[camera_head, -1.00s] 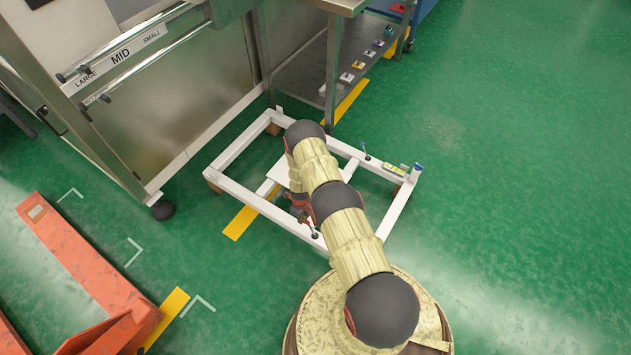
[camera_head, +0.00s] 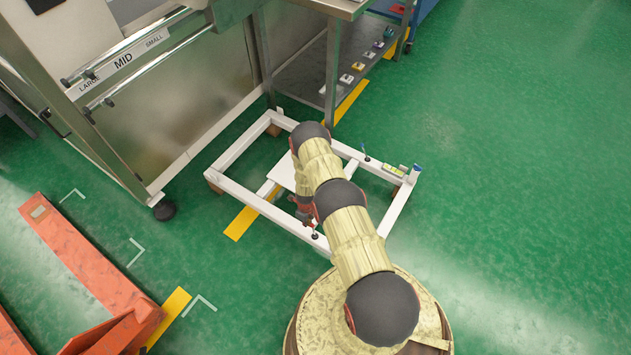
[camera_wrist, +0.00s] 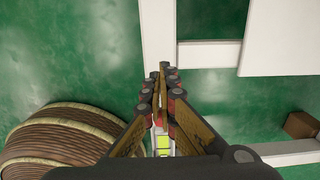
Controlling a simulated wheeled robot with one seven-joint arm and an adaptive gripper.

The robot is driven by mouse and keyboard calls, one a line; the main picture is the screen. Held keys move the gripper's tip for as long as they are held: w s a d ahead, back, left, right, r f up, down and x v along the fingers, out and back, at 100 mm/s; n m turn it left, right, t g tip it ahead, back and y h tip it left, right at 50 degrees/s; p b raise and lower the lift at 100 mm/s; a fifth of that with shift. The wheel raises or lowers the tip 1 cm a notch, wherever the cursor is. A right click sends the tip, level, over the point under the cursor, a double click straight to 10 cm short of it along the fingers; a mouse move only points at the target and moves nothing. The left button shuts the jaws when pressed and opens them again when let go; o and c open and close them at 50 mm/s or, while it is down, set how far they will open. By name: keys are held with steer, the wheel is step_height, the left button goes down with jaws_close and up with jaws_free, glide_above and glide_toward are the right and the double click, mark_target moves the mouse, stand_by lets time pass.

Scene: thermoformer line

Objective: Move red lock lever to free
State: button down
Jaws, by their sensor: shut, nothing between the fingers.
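My gripper (camera_wrist: 163,68) is shut and empty, with its fingertips together over a white beam in the wrist view. In the head view my gripper (camera_head: 305,213) is low over the near side of the white floor frame (camera_head: 236,145), partly behind my arm. I cannot make out the red lock lever clearly. Small red patches show around the fingers in both views, and I cannot tell whether any is the lever. A short black-knobbed lever (camera_head: 315,236) stands on the near beam, just below my gripper in the picture.
Another dark-knobbed lever (camera_head: 366,152) and a yellow-green level (camera_head: 393,171) sit on the frame's right part, near a blue-topped post (camera_head: 416,170). The steel machine (camera_head: 175,105) stands behind left, an orange pallet truck (camera_head: 95,265) at left. Green floor at right is clear.

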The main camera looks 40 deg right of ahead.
mark_target(312, 224)
steer(key=shift+s+d+r+p, duration=0.2)
steer(key=shift+s+p, duration=0.3)
steer(key=shift+p, duration=0.2)
steer(key=shift+s+d+p, duration=0.1)
steer(key=shift+s+p, duration=0.15)
steer(key=shift+p, duration=0.2)
steer(key=shift+s+d+r+p, duration=0.15)
steer(key=shift+s+p, duration=0.3)
steer(key=shift+p, duration=0.55)
steer(key=shift+s+d+r+p, duration=0.15)
steer(key=shift+s+p, duration=0.25)
steer(key=shift+p, duration=0.6)
steer(key=shift+f, duration=0.2)
steer(key=shift+w+a+f+b, duration=0.15)
steer(key=shift+w+f+b, duration=0.25)
steer(key=shift+b, duration=1.65)
steer(key=shift+w+r, duration=0.1)
steer(key=w+a+r+b, duration=0.1)
steer(key=w+r+b, duration=0.2)
steer(key=r, duration=0.3)
steer(key=shift+b, duration=0.35)
